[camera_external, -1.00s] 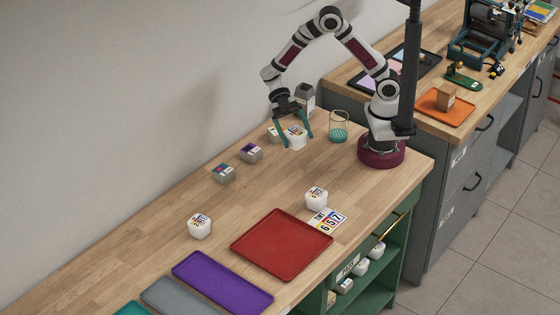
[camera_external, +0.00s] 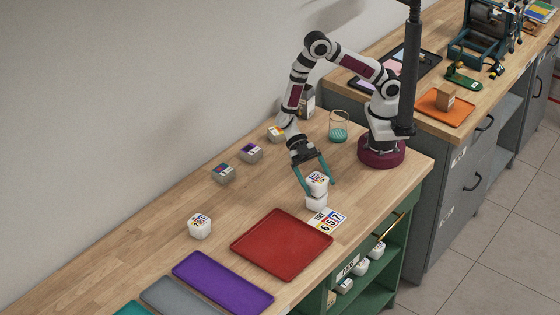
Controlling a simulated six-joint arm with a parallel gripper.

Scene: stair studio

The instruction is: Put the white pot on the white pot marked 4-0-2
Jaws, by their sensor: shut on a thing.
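My gripper (camera_external: 316,178) has its teal fingers shut on a white pot (camera_external: 317,183) with a coloured label on its top. The held pot is directly above another white pot (camera_external: 316,202), which stands on the wooden bench and is partly hidden by it. The two look stacked or almost touching; I cannot tell whether there is a gap. A further white pot (camera_external: 199,226) with a coloured label stands alone at the left of the red tray. The numbers on the pots are too small to read.
A red tray (camera_external: 281,246) and a printed number card (camera_external: 327,220) lie close to the lower pot. Purple (camera_external: 222,282) and grey trays lie at the front. Small grey pots (camera_external: 223,174) stand toward the wall, and a glass beaker (camera_external: 339,126) is near my base.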

